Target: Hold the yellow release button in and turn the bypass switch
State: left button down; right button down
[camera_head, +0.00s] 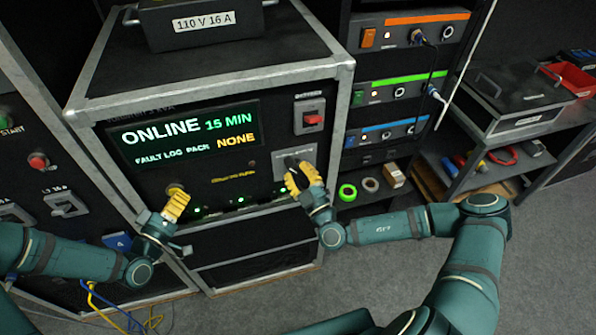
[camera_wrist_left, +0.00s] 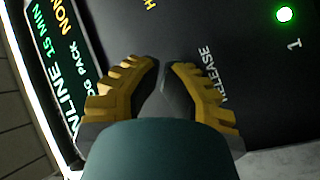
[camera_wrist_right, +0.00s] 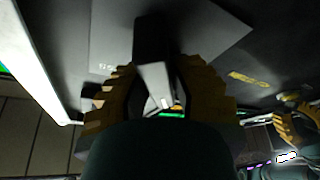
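The yellow release button (camera_head: 174,187) is on the dark panel under the display, mostly covered by my left gripper (camera_head: 175,194). In the left wrist view my left gripper (camera_wrist_left: 162,72) has its fingertips together against the panel beside the word RELEASE. The button is hidden there, so I cannot see how far in it is. The bypass switch (camera_head: 289,161) sits on a grey plate to the right. In the right wrist view its dark handle (camera_wrist_right: 152,45) stands between the fingers of my right gripper (camera_wrist_right: 156,68), which appear closed on both its sides.
The display (camera_head: 185,135) reads ONLINE 15 MIN, FAULT LOG PACK NONE. A red switch (camera_head: 312,119) is above the bypass plate. A cabinet with START and red buttons (camera_head: 38,161) stands at left. Rack units (camera_head: 405,85) and a grey shelf cart (camera_head: 520,105) are at right.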

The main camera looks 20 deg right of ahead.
jog(key=shift+n+g+y, duration=0.4)
jog(key=shift+n+y, duration=0.3)
jog(key=shift+n, duration=0.7)
